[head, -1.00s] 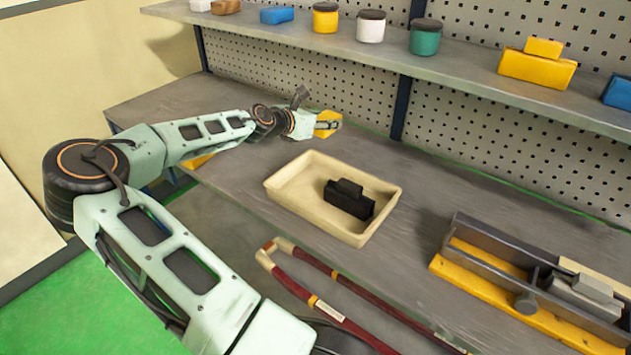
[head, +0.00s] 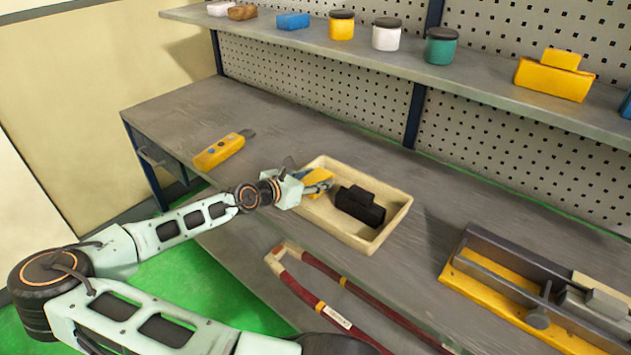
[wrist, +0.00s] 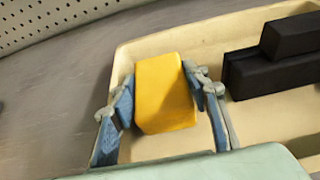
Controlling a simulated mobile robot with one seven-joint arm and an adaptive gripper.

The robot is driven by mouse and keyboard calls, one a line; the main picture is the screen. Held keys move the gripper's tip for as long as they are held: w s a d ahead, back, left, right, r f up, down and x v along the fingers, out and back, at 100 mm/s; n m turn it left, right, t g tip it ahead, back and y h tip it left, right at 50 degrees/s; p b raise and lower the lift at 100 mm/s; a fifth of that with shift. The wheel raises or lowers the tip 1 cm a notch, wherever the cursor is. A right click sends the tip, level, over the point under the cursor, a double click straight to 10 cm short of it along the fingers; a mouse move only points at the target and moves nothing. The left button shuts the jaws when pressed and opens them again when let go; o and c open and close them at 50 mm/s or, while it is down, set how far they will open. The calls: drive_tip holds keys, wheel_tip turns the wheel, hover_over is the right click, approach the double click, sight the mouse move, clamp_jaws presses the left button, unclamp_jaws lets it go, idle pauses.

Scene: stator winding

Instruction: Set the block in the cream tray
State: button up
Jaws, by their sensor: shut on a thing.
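The yellow block (wrist: 165,95) is between the two fingers of my gripper (wrist: 168,105) in the wrist view. My gripper (head: 318,186) is shut on it. In the head view the yellow block (head: 317,177) shows over the left end of the cream tray (head: 346,236). The tray also shows in the wrist view (wrist: 245,120), around and below the block. I cannot tell whether the block touches the tray floor. A black stepped block (head: 360,207) sits in the right part of the tray; it is at the upper right in the wrist view (wrist: 275,68).
A yellow tool (head: 220,151) lies on the bench left of the tray. A dark red looped part (head: 345,312) lies in front of the tray. A yellow and grey fixture (head: 530,290) stands at the right. A shelf (head: 400,62) with jars and blocks runs above the bench.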

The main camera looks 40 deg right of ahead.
drive_tip(key=shift+f, duration=0.25)
drive_tip(key=shift+f, duration=0.1)
drive_tip(key=o, duration=1.1)
drive_tip(key=shift+o, duration=0.2)
drive_tip(key=shift+w+a+r, duration=0.1)
drive_tip(key=shift+a+r, duration=0.1)
drive_tip(key=shift+a, duration=0.1)
drive_tip(key=v, duration=1.1)
drive_tip(key=shift+a, duration=0.2)
